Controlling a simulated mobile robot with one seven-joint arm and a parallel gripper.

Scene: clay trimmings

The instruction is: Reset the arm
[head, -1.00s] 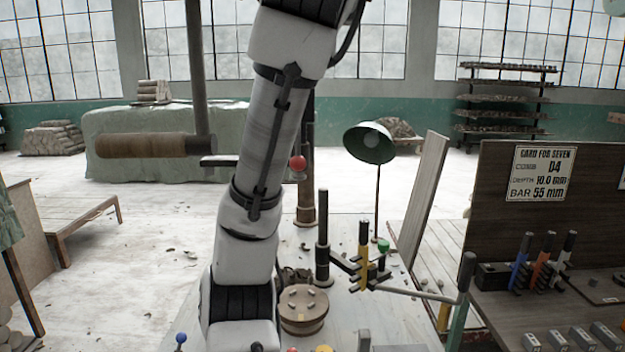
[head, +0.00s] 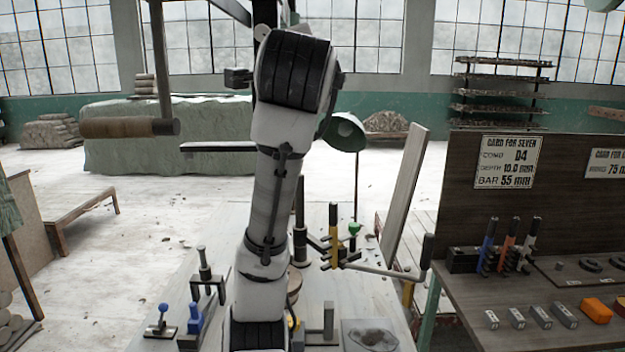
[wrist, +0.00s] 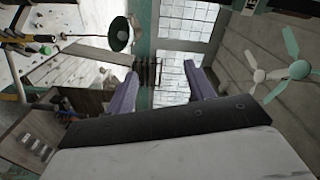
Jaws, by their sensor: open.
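My arm (head: 274,190) rises from the bottom middle of the head view to a dark ribbed joint near the top. My gripper is not visible in the head view. In the wrist view my gripper (wrist: 163,84) shows two purple fingers standing wide apart, with nothing between them. Beyond the fingers are the windows (wrist: 183,75) and the ceiling, seen tilted.
A bench with a yellow-posted fixture (head: 333,235) and blue-handled tools (head: 195,318) stands around my arm. A green lamp (head: 345,132) is behind it. A card board (head: 560,200) with coloured tools is at the right. A roller handle (head: 128,128) hangs at the left.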

